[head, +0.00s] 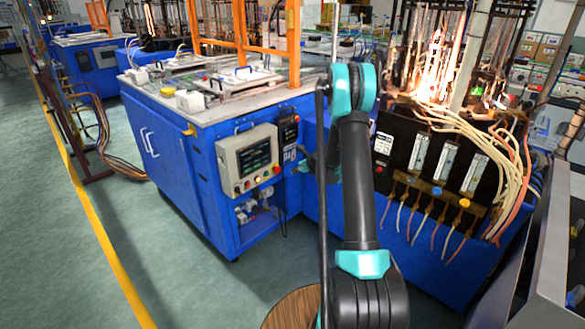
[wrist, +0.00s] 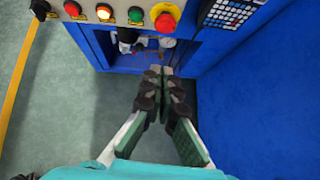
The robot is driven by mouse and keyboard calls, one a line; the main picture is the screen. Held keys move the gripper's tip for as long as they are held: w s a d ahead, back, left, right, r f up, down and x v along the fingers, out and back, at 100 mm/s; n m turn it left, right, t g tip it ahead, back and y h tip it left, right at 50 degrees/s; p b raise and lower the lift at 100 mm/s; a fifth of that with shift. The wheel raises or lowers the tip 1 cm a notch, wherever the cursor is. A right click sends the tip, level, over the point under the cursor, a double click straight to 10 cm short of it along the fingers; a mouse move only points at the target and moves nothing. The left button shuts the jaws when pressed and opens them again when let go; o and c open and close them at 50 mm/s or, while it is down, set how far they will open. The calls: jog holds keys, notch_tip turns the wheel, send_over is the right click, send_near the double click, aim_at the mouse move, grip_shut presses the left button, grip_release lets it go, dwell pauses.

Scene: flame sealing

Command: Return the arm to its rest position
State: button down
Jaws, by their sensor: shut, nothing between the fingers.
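My gripper (wrist: 164,73) shows in the wrist view with its two fingers together, shut and empty. It points toward the lower front of the blue machine cabinet, below a row of buttons. In the head view my arm rises from the bottom and bends at a teal joint in front of the blue machine. There the gripper is mostly hidden behind the arm, near the side of the control box. Whether the fingertips touch the cabinet, I cannot tell.
The blue machine (head: 175,165) carries a control box (head: 248,160) with a screen and a red button (wrist: 165,18). Flames (head: 435,50) burn at the right above hoses and flow meters (head: 447,160). Green floor (head: 150,235) is open at the left beside a yellow line (head: 100,235).

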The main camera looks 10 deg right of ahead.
jog(key=s+a+r+n+g+h, duration=0.1)
jog(key=s+a+r+n, duration=0.1)
jog(key=s+r+n, duration=0.75)
jog(key=s+a+r+n+g+h, duration=0.1)
jog(key=s+r+n, duration=0.35)
jog(key=s, duration=0.95)
jog(key=s+d+f+n+g+h, duration=0.1)
jog(key=s+n, duration=0.7)
jog(key=s, duration=0.4)
jog(key=s+d+f+n+g+h, duration=0.1)
jog(key=s+f+n, duration=0.1)
jog(key=s+n, duration=0.6)
jog(key=s, duration=0.5)
jog(key=shift+s+h, duration=0.25)
jog(key=shift+h, duration=0.05)
jog(key=shift+f, duration=0.1)
